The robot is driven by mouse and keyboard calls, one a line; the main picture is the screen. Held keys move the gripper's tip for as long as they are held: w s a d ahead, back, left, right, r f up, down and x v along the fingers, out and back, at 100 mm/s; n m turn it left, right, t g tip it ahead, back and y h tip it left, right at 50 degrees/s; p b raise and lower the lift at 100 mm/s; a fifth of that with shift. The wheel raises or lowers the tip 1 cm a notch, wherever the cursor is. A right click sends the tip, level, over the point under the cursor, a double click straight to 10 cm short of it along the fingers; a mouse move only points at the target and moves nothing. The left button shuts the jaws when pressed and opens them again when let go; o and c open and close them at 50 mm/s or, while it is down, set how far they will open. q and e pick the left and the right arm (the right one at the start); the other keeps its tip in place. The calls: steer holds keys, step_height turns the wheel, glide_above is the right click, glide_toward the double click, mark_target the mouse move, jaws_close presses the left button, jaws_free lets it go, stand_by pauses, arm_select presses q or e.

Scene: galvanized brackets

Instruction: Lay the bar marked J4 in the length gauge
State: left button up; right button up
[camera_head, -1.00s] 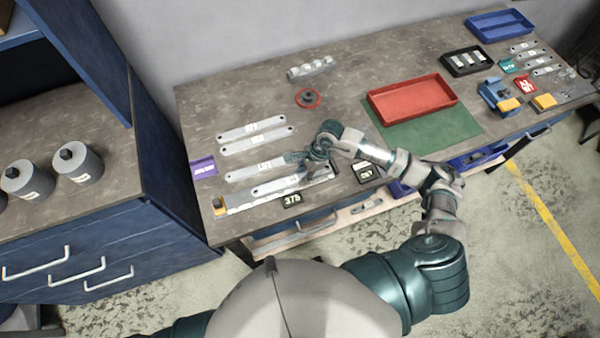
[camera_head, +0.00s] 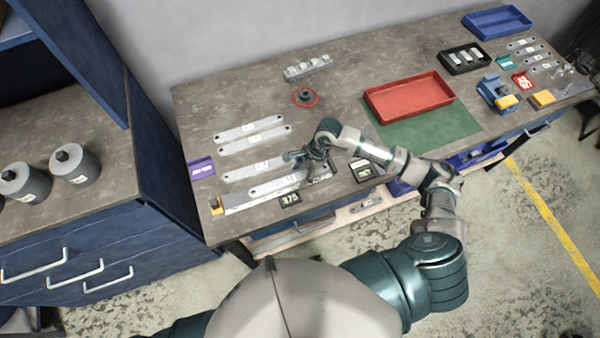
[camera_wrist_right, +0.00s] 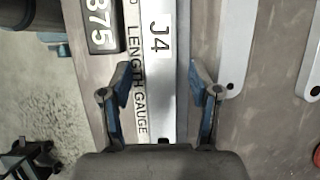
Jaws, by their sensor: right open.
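The bar marked J4 (camera_wrist_right: 160,55) is a light metal strip that lies along the length gauge (camera_wrist_right: 137,100), beside its printed name. In the head view the bar (camera_head: 270,187) lies along the gauge (camera_head: 235,202), which has a yellow block at its left end. Whether the bar is fully seated is hard to tell. My right gripper (camera_wrist_right: 161,78) is open, with one finger on each side of the bar and visible gaps. In the head view the right gripper (camera_head: 297,160) covers the bar's right part. My left gripper is out of view.
A black 375 plate (camera_head: 290,199) stands in front of the gauge, and another dark plate (camera_head: 366,170) to its right. Several similar bars (camera_head: 250,130) lie behind. A purple tag (camera_head: 201,167) is at left. A red tray (camera_head: 408,96) and green mat (camera_head: 425,132) are right.

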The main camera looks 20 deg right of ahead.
steer(key=v, duration=1.1)
steer(key=shift+r, duration=0.3)
